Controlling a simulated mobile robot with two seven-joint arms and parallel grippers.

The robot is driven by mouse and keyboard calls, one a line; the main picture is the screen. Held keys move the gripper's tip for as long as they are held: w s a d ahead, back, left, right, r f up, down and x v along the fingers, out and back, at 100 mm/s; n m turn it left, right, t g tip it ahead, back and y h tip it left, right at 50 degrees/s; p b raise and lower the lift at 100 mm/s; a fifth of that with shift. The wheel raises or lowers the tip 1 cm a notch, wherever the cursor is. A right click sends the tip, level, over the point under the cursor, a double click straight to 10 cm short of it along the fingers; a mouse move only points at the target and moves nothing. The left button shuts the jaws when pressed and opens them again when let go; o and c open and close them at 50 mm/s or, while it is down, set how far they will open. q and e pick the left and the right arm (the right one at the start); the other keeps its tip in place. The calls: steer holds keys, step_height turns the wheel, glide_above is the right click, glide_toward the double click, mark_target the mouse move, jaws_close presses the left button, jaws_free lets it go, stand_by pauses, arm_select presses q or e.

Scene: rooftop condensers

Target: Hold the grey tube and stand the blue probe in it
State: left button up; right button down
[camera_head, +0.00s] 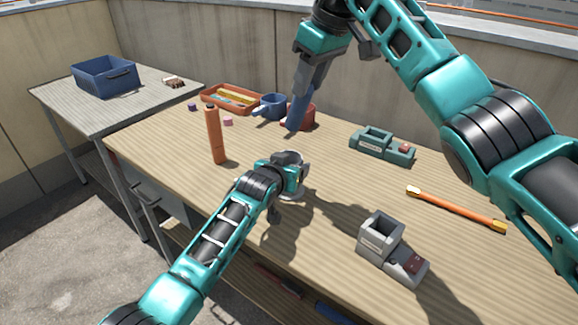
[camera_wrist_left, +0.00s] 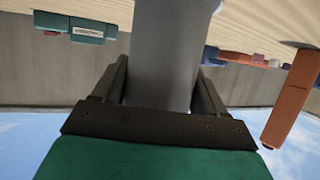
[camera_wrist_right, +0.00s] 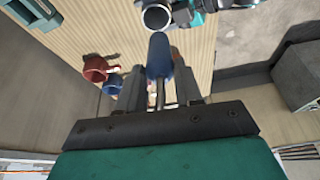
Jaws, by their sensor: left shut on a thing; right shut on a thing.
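The grey tube (camera_head: 291,155) stands upright on the wooden table, its open mouth facing up. My left gripper (camera_head: 290,172) is shut around it, and the left wrist view shows the tube (camera_wrist_left: 165,60) between both fingers. My right gripper (camera_head: 304,68) is shut on the blue probe (camera_head: 297,108), which points down with a slight tilt. In the right wrist view the probe (camera_wrist_right: 160,58) extends from the fingers, with the tube's round open mouth (camera_wrist_right: 157,17) just beyond its end. The probe is outside the tube, apart from it and higher up.
A tall orange cylinder (camera_head: 214,137) stands left of the tube. Behind are a red mug (camera_head: 304,118), a blue mug (camera_head: 271,106) and an orange tray (camera_head: 206,97). Teal (camera_head: 372,142) and grey (camera_head: 378,240) box units and an orange bar (camera_head: 453,208) lie to the right.

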steer(key=shift+w+a+f, duration=0.1)
steer(key=shift+w+f, duration=0.45)
steer(key=shift+w, duration=0.2)
steer(key=shift+w+f, duration=0.35)
steer(key=shift+f, duration=3)
steer(key=c, duration=0.7)
jaws_free()
steer(key=shift+o, duration=0.2)
steer(key=v, duration=1.2)
